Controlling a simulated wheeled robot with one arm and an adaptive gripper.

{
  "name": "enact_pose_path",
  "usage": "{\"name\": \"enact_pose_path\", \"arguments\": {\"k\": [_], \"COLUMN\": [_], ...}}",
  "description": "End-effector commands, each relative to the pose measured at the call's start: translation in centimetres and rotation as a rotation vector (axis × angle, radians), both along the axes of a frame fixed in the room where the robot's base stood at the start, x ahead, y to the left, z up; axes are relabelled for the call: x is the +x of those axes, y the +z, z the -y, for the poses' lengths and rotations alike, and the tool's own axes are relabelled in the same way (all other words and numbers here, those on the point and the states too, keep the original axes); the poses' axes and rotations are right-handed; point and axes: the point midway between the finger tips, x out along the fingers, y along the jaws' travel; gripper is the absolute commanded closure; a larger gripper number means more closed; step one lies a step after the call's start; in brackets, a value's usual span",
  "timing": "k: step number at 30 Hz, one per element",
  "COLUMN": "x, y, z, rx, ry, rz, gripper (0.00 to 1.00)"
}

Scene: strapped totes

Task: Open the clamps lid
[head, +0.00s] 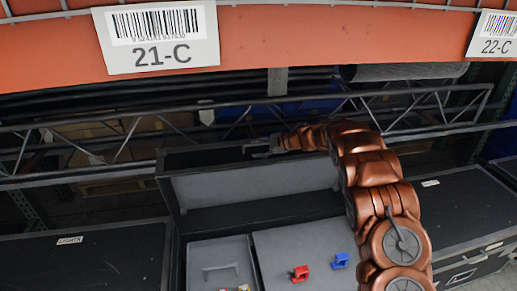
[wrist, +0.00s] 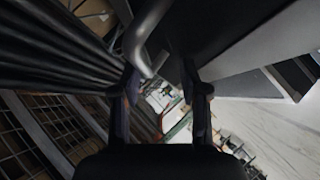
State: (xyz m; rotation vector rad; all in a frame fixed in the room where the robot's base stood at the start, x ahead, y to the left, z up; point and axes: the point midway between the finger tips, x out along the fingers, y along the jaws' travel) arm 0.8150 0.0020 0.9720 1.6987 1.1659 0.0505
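The open case in the middle of the head view has its dark lid (head: 187,160) raised at the back, with the pale grey lining (head: 255,187) facing me. A red clamp-like piece (head: 300,273) and a blue one (head: 340,261) sit on the grey inside panel. No label naming the clamps is visible. My gripper (head: 262,149) is at the raised lid's top edge; I cannot tell whether it touches. In the wrist view my gripper (wrist: 164,84) has its fingers apart, with nothing clearly held between them. A bent grey bar (wrist: 143,38) shows close by the left finger.
A closed black case (head: 85,262) labelled LIGHTS stands left; another closed black case (head: 465,215) stands right. A grey compartment lid with a handle (head: 221,270) lies inside the open case. Metal trusses (head: 110,137) run behind the raised lid. An orange shelf beam (head: 300,42) crosses above.

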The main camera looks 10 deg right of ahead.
Motion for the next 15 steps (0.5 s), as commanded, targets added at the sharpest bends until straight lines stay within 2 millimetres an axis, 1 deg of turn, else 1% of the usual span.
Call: {"name": "enact_pose_path", "arguments": {"k": [1,5,8,15], "x": [-0.1,-0.6,-1.3,-3.6], "y": [-0.2,0.2,0.9,3.2], "z": [0.1,0.8,1.8,5.0], "rx": [-0.001,-0.002,-0.001,-0.002], "ry": [0.001,-0.001,-0.002,-0.003], "rz": [-0.004,-0.005,-0.005,0.001], "gripper": [0.63,0.63,0.63,0.63]}}
